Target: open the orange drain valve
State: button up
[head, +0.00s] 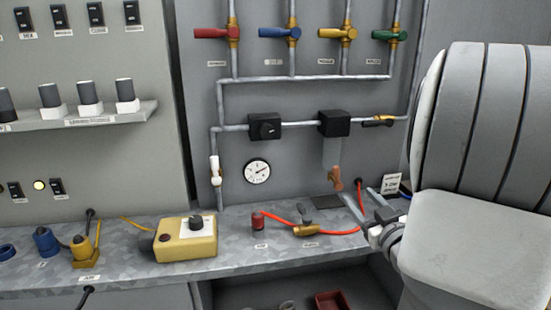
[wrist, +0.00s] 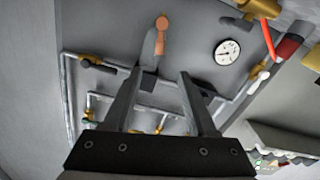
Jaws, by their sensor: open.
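The orange drain valve (head: 335,177) has a copper-orange handle. It sits at the lower end of a grey body below a black box on the back panel. In the wrist view its handle (wrist: 162,38) shows beyond the fingertips, roughly in line with the gap between them. My gripper (head: 358,197) is at the right of the bench, just below and to the right of the handle. Its two fingers are spread apart with nothing between them (wrist: 161,72). No contact with the handle shows.
A brass valve with a red hose (head: 305,230) lies on the bench left of my gripper. A round gauge (head: 257,171) and a white-handled valve (head: 215,170) are on the panel. Red, blue, yellow and green valves (head: 288,33) are above. A small sign (head: 391,183) stands close on the right.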

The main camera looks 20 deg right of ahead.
aim_at(337, 171)
jog(key=x, duration=1.5)
jog(key=shift+d, duration=0.1)
grip_shut()
